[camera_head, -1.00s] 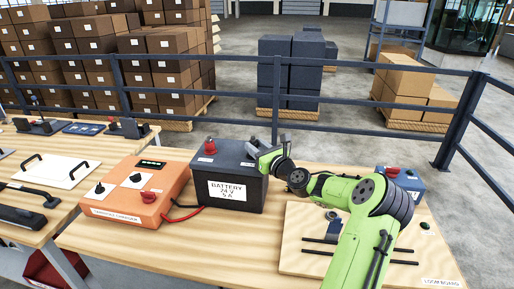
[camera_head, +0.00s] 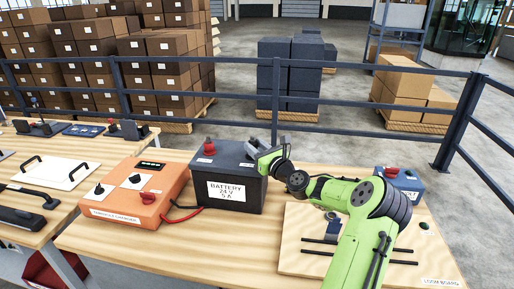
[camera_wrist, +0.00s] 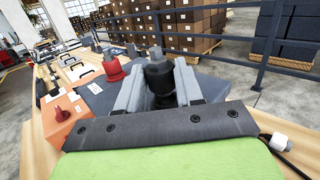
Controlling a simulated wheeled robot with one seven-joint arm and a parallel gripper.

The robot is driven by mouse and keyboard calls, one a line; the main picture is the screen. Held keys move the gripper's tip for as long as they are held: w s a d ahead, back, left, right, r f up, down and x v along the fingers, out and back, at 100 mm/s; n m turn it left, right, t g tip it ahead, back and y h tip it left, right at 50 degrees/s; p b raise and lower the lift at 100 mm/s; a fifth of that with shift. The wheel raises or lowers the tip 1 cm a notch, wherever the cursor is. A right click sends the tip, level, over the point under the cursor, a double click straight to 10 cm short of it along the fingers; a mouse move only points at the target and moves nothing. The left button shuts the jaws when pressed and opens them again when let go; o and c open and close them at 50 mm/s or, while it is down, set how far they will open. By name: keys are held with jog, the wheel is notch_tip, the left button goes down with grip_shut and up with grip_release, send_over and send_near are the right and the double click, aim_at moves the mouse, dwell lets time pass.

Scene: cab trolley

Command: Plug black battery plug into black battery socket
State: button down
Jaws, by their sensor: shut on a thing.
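The black battery (camera_head: 236,178) stands on the wooden bench with a white label reading BATTERY 24 V 5 A. My gripper (camera_head: 262,156) is over the right part of its top. In the wrist view my gripper (camera_wrist: 158,88) is shut on the black battery plug (camera_wrist: 160,76), a dark round piece between the two grey fingers. The black socket is hidden under the plug and fingers, so I cannot tell whether the plug is seated in it. A red plug (camera_head: 209,147) stands upright on the battery top; it also shows in the wrist view (camera_wrist: 113,71), left of my fingers.
An orange charger box (camera_head: 138,191) with knobs and red and black cables stands left of the battery. A blue box (camera_head: 400,182) with a red knob and a wooden board (camera_head: 290,262) lie to the right. A railing (camera_head: 195,112) runs behind the bench.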

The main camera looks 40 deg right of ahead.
notch_tip(320, 180, down, 3)
jog(key=shift+s+a+f+g, duration=0.1)
jog(key=shift+f+g, duration=0.1)
jog(key=shift+g, duration=0.2)
jog(key=shift+w+r+p, duration=0.15)
jog(key=shift+r+p, duration=0.6)
jog(key=shift+p, duration=0.25)
jog(key=shift+w+r+p, duration=0.1)
jog(key=shift+r+p, duration=0.6)
jog(key=shift+p, duration=0.25)
jog(key=shift+r+p, duration=1.05)
jog(key=shift+r, duration=0.2)
